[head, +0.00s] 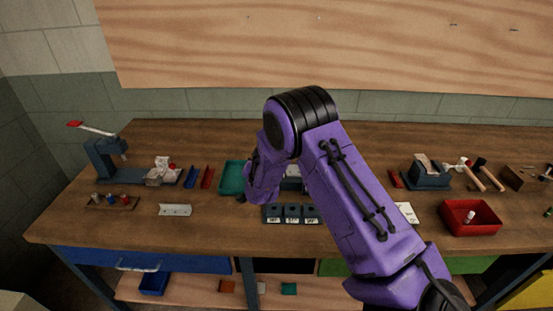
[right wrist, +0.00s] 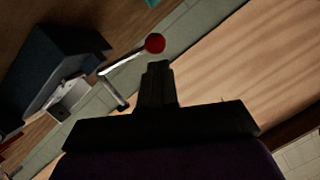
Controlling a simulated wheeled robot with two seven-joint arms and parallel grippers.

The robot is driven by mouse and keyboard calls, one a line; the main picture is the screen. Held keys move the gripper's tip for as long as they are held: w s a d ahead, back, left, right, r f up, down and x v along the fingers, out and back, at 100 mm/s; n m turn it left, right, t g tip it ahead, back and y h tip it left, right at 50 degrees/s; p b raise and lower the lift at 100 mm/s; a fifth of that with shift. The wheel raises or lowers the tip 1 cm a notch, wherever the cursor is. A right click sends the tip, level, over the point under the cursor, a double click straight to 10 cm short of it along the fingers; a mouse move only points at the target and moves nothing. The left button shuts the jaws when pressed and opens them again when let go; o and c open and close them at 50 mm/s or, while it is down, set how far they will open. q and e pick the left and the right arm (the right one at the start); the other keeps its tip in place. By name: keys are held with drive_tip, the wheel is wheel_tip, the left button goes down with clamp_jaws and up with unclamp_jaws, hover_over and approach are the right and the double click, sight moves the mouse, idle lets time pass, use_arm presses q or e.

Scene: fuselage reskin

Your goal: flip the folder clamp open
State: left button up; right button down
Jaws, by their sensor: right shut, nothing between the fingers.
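The folder shows in the right wrist view as a dark blue body (right wrist: 62,68) with a bright metal part on it. Its clamp lever (right wrist: 122,60) is a thin silver rod ending in a red ball knob (right wrist: 155,43). My right gripper (right wrist: 157,66) is shut and empty, with its fingertips just short of the knob in the picture; I cannot tell whether they touch. In the head view my purple right arm covers most of the folder, and only a grey part (head: 291,184) shows beside the arm. My left gripper is not in view.
A teal tray (head: 227,178) lies left of my right wrist. A blue press with a red-tipped lever (head: 105,158) stands at the far left. A red bin (head: 471,217) is at the right.

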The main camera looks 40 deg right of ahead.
use_arm(q)
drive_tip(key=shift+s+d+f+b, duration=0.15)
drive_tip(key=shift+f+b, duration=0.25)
drive_tip(key=shift+b, duration=0.65)
use_arm(e)
drive_tip(key=r+v, duration=0.1)
drive_tip(key=v, duration=1.1)
drive_tip(key=shift+d+r, duration=0.35)
drive_tip(key=shift+w, duration=0.1)
